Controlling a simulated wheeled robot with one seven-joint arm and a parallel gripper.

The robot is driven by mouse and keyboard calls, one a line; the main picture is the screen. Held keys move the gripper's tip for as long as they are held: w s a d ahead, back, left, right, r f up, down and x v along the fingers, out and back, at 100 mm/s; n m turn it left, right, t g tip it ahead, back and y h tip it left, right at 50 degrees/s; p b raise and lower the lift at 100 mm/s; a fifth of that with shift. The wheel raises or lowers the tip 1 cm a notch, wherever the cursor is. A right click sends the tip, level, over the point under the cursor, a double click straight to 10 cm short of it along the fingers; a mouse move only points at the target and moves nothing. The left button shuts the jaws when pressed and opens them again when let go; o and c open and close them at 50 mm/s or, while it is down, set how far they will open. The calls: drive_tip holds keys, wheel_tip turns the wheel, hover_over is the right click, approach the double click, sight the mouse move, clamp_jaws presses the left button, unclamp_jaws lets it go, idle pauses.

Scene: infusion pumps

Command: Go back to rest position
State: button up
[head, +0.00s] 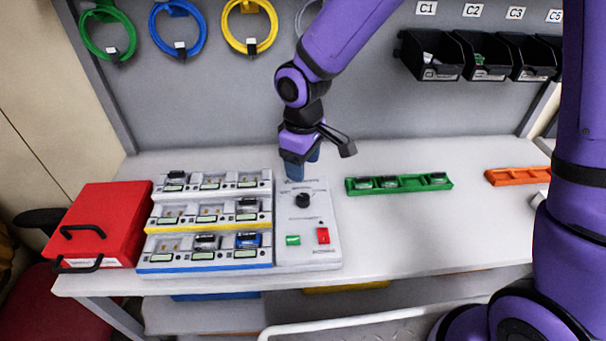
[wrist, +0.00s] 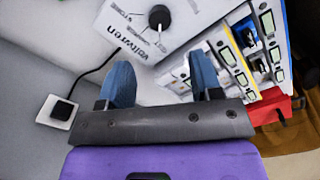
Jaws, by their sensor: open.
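My gripper (head: 301,162) hangs at the back edge of the white control panel (head: 308,251), with its fingers pointing down. The wrist view shows its two blue fingers (wrist: 160,85) spread apart with nothing between them. The panel carries a black knob (head: 302,200), a green button (head: 293,240) and a red switch (head: 323,235). The knob (wrist: 159,17) also shows in the wrist view, beyond the fingers. My arm is stretched out over the bench from the upper right.
Left of the panel stands a tiered pump rack (head: 208,257) with several modules, and a red case (head: 104,215). A green tray (head: 399,190) and an orange tray (head: 518,176) lie to the right. Black bins (head: 432,54) and coiled cables (head: 180,46) are on the back wall.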

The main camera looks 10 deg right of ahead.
drive_tip(key=shift+r, duration=0.3)
drive_tip(key=s+d+r+m+t, duration=0.1)
drive_tip(key=s+d+r+m, duration=0.15)
drive_tip(key=d+r, duration=0.5)
drive_tip(key=s+d+r+m+t, duration=0.2)
drive_tip(key=d+r+m, duration=0.1)
drive_tip(key=d+r, duration=0.45)
drive_tip(key=s+d+r+m+t, duration=0.1)
drive_tip(key=s+d+r+m, duration=0.1)
drive_tip(key=s+d+r, duration=0.2)
drive_tip(key=s+d+r+m+t, duration=0.1)
drive_tip(key=s+d+r+m, duration=0.2)
drive_tip(key=s, duration=0.7)
drive_tip(key=d+r, duration=0.1)
drive_tip(key=d, duration=0.1)
drive_tip(key=shift+d, duration=0.3)
drive_tip(key=shift+m, duration=0.25)
idle(0.4)
